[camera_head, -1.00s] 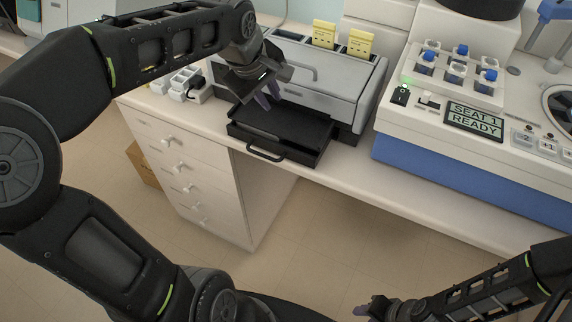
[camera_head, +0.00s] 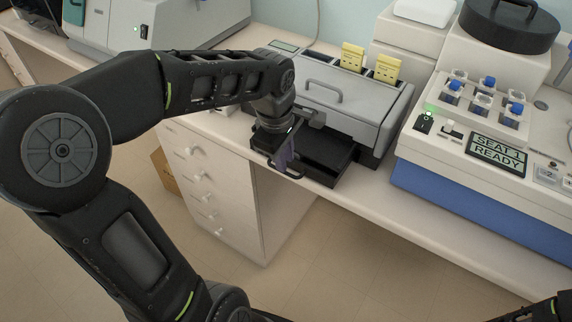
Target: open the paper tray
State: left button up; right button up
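The black paper tray (camera_head: 328,158) sticks out from the front of the grey printer-like machine (camera_head: 345,110) on the bench. Its loop handle (camera_head: 291,175) is on the tray's front face. My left gripper (camera_head: 284,160) points down over the front edge of the tray, with its purple fingers at the handle. The fingers overlap in this view, so I cannot tell whether they are closed on the handle or only beside it. Only part of my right arm shows at the bottom right corner; its gripper is out of view.
Two yellow tabbed pieces (camera_head: 352,57) stand in the machine's top. To the right is a white and blue device (camera_head: 470,190) with a "SEAT 1 READY" display (camera_head: 497,154) and blue-capped holders. White drawers (camera_head: 205,190) are below the bench. The floor in front is clear.

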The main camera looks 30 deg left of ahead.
aim_at(287, 172)
pick_arm(q)
jog(key=f, duration=0.4)
jog(key=shift+w, duration=0.35)
grip_shut()
dwell(1.1)
